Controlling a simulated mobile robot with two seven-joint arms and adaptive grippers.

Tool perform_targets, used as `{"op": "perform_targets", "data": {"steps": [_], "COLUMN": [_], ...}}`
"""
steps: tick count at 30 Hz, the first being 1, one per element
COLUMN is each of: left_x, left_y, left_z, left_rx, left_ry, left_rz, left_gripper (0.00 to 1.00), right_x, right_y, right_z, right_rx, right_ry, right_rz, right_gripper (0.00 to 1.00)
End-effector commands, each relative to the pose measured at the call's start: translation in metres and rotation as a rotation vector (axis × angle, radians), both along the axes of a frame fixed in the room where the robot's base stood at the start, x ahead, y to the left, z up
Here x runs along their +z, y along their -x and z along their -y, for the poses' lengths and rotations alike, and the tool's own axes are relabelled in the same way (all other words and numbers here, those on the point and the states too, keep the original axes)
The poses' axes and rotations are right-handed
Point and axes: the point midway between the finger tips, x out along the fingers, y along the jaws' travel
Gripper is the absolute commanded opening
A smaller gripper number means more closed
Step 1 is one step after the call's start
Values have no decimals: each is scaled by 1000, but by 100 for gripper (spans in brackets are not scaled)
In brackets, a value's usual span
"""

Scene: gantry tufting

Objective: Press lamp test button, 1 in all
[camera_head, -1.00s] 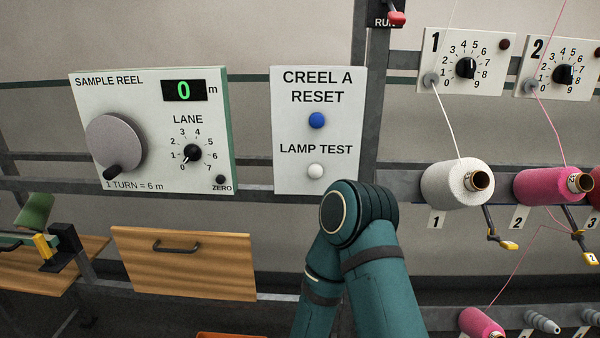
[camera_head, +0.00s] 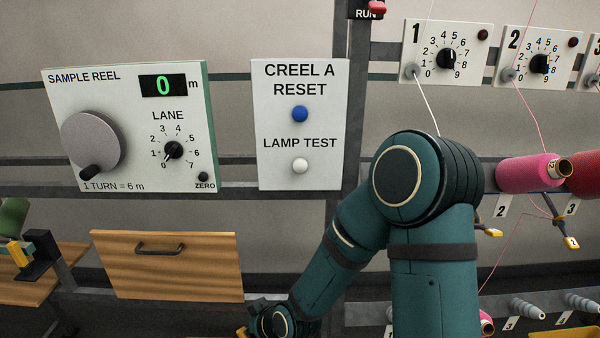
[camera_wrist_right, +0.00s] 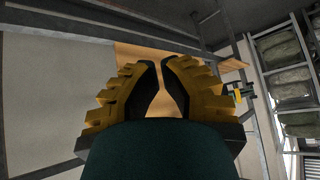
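The white lamp test button (camera_head: 300,166) is a small round knob under the words LAMP TEST. It sits low on the white CREEL A RESET panel (camera_head: 265,128), below the blue reset button (camera_head: 299,114). My right arm stands to the right of the panel and bends down below it. Only a yellow bit of my right gripper (camera_head: 243,333) shows at the bottom edge of the head view, well below the button. In the right wrist view my right gripper (camera_wrist_right: 161,70) has its dark fingertips together, with nothing seen between them. My left gripper is not in view.
The sample reel panel (camera_head: 120,160) with crank and dial is left of the button panel. A wooden drawer front (camera_head: 200,265) hangs below. Pink yarn cones (camera_head: 525,174) and numbered dials (camera_head: 447,57) are at right. The space directly before the button looks clear.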

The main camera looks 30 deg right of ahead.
Motion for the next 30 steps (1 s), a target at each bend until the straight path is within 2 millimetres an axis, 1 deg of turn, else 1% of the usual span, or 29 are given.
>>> {"op": "perform_targets", "data": {"steps": [1,2,3,5,6,8,9,11,12,15,18,21,24,30], "left_x": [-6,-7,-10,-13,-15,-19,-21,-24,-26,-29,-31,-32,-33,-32], "left_y": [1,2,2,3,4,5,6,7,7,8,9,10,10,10], "left_z": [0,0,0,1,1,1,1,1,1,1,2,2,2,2], "left_rx": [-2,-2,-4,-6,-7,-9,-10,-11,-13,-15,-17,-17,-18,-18], "left_ry": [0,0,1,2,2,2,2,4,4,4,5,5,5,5], "left_rz": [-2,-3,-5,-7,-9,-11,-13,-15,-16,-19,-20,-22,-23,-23], "left_gripper": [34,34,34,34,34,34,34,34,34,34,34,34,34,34], "right_x": [27,43,64,97,119,152,173,204,222,260,286,301,306,307], "right_y": [-13,-19,-25,-32,-35,-36,-35,-32,-28,-17,-7,-1,1,1], "right_z": [12,18,26,38,46,58,66,76,83,96,105,110,112,112], "right_rx": [27,45,70,102,122,146,159,175,184,196,200,203,204,204], "right_ry": [47,77,119,187,234,308,359,432,480,585,661,707,726,726], "right_rz": [100,153,223,326,392,491,552,638,689,792,861,899,913,913], "right_gripper": [0,0,0,0,0,0,0,0,0,0,0,0,0,0]}}
